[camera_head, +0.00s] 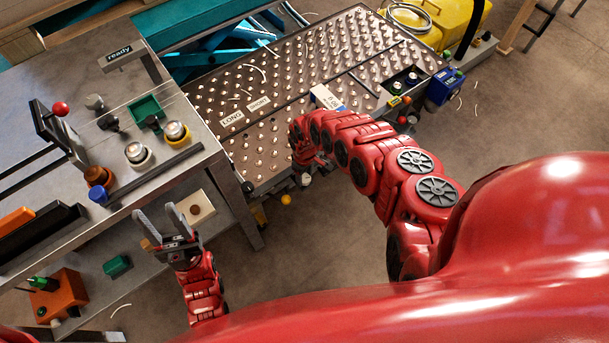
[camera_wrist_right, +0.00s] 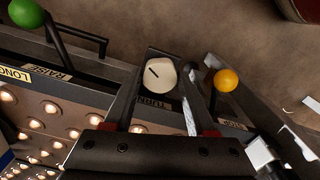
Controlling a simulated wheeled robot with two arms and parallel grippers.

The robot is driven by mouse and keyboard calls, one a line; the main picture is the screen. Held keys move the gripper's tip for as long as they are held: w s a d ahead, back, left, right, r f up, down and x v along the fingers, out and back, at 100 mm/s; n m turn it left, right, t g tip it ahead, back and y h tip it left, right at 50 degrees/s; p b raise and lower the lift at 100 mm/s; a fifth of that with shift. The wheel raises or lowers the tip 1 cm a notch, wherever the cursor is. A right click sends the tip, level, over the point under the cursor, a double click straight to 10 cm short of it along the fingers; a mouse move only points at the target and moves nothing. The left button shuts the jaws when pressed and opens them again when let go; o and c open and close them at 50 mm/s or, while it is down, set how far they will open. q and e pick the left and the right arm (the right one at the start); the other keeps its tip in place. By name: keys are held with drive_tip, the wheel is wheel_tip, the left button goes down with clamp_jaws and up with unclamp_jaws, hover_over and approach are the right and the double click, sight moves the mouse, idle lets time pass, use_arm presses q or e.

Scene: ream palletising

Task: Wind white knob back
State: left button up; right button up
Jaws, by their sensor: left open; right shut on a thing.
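The white knob (camera_wrist_right: 160,75) shows in the right wrist view, a round cream cap with a short black line set diagonally. A label partly readable as TURN (camera_wrist_right: 152,103) lies beside it, partly covered. My right gripper (camera_wrist_right: 160,85) is shut on the knob, one finger on each side. In the head view the white knob (camera_head: 306,179) is a small pale spot at the table's near edge, just below my right gripper (camera_head: 304,168), which is mostly hidden by its own arm. My left gripper (camera_head: 157,212) is open and empty beside the workbench at the left.
A yellow ball knob (camera_wrist_right: 226,80) is close beside the right finger. A green ball knob (camera_wrist_right: 26,13) stands near the RAISE label (camera_wrist_right: 48,70). The ball-studded table (camera_head: 290,80) holds a small labelled box (camera_head: 326,97). The workbench (camera_head: 190,120) carries several knobs and parts.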

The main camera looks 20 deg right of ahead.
drive_tip(key=shift+r+m+p, duration=0.2)
drive_tip(key=shift+m+p, duration=0.3)
drive_tip(key=shift+p, duration=0.05)
drive_tip(key=shift+a+f+m+p, duration=0.1)
drive_tip(key=shift+m+p, duration=0.2)
drive_tip(key=shift+m, duration=0.2)
drive_tip(key=shift+f+m, duration=0.1)
drive_tip(key=shift+m, duration=0.4)
drive_tip(key=o, duration=1.4)
